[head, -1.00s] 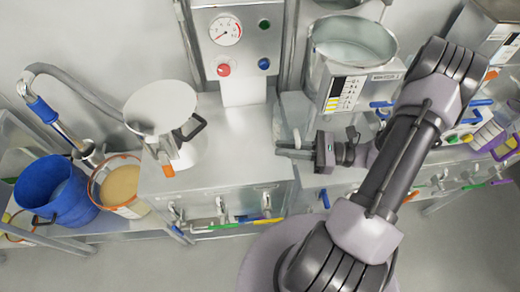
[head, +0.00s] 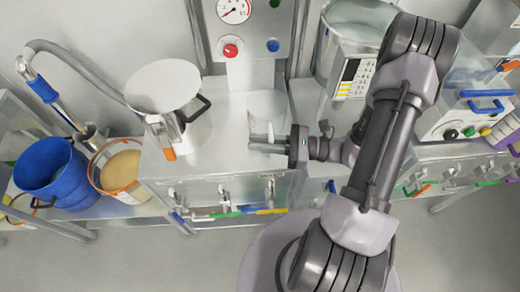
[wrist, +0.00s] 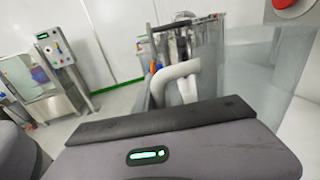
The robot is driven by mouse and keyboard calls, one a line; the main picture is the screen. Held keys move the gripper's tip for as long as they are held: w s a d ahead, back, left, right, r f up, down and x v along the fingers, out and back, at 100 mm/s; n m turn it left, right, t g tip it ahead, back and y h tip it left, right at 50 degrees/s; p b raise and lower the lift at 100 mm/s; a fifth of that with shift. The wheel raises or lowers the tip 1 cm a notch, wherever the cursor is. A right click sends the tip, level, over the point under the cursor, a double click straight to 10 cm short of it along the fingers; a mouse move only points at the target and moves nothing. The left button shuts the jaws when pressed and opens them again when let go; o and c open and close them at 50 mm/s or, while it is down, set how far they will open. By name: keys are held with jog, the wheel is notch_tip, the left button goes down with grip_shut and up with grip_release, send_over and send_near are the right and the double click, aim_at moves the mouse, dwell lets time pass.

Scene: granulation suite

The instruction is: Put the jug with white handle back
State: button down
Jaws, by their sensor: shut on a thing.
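The jug with white handle (head: 267,108) is translucent and looks upright over the steel bench top in the head view. My gripper (head: 268,144) is shut on its handle, from the jug's front side. In the wrist view the pale curved handle (wrist: 178,76) shows just beyond my gripper's dark body, and the clear jug wall (wrist: 240,75) fills the right side. The fingertips are hidden there. I cannot tell whether the jug's base touches the bench.
A steel vessel with a round pale top (head: 163,86) and black handle stands left of the jug. A control panel with a red knob (head: 231,50) is behind. A large steel pot (head: 350,45) stands right. Coloured-handled tools (head: 240,212) hang along the bench front. A blue bucket (head: 50,175) is far left.

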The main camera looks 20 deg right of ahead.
notch_tip(320, 180, down, 3)
jog(key=shift+r+b, duration=0.1)
jog(key=shift+b, duration=0.45)
jog(key=c, duration=1.9)
grip_release()
jog(key=shift+f, duration=0.3)
jog(key=o, duration=0.5)
jog(key=shift+c, duration=0.2)
jog(key=shift+r, duration=0.15)
